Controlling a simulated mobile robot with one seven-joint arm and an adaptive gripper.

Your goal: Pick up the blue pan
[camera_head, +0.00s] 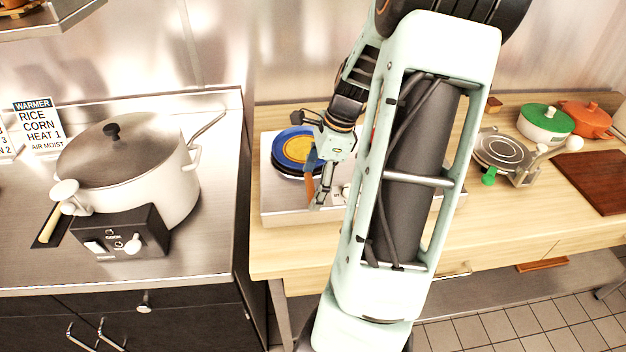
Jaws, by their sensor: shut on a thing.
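The blue pan (278,150) is in the head view, left of my arm, over a pale metal hob unit on the wooden counter. Its round inside shows yellow-orange. A brown handle (309,188) points toward the front. My gripper (316,192) reaches down at the pan's right front side and is shut on the handle. The fingertips are small here and partly overlap the handle. I cannot tell whether the pan touches what is below it.
A large lidded pot (140,180) stands on the steel counter at left, behind a black control box (120,235). Right of my arm are a round metal appliance (503,150), a green-lidded pot (546,122), an orange pot (586,120) and a brown board (598,180).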

